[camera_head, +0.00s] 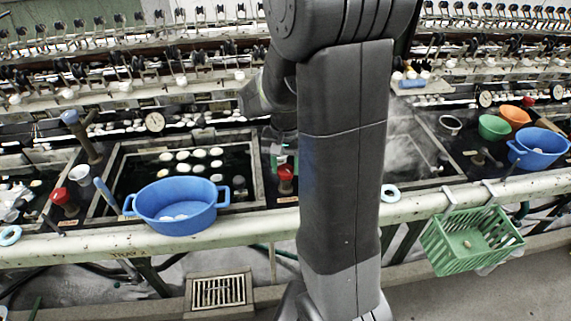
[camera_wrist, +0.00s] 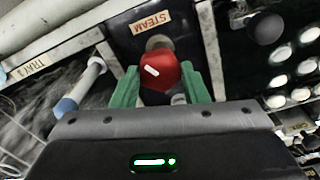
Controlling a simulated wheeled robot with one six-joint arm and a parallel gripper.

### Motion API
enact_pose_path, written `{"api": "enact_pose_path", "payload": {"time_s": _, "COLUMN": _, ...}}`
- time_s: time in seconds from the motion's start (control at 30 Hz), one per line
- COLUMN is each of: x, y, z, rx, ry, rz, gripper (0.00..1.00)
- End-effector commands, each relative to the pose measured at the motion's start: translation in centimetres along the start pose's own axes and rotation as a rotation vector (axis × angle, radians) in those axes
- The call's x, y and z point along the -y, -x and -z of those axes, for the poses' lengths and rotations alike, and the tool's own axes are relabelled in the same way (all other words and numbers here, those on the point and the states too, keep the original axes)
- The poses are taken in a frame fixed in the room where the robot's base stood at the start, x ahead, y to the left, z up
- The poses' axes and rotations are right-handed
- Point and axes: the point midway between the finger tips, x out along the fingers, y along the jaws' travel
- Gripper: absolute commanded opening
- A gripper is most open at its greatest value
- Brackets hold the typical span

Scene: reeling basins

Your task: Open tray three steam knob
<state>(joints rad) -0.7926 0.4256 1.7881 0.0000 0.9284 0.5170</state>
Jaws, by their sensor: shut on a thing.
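The red steam knob (camera_wrist: 160,71) sits on a short stem beside an upside-down "STEAM" label (camera_wrist: 150,22) in the wrist view. It also shows in the head view (camera_head: 286,173), just left of my arm. A white mark lies slantwise across its face. My gripper (camera_wrist: 161,84) has its green fingers on either side of the knob and is shut on it. In the head view my gripper (camera_head: 284,158) is partly hidden by my arm. A tray label (camera_wrist: 28,64) shows at the left of the wrist view; its number is hard to read.
A blue basin (camera_head: 177,208) stands on the front rail left of my arm. Another red knob (camera_head: 62,197) is further left. A handle with a blue-grey end (camera_wrist: 66,106) lies near my gripper's left side. A green basket (camera_head: 468,240) hangs at the right.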

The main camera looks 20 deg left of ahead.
Motion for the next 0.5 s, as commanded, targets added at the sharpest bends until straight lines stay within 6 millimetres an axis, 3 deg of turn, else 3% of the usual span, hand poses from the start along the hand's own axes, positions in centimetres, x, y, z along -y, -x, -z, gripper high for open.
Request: {"api": "enact_pose_path", "payload": {"time_s": 0.5, "x": -0.01, "y": 0.08, "z": 0.05, "rx": -0.002, "ry": 0.49, "rz": 0.0, "gripper": 0.18}}
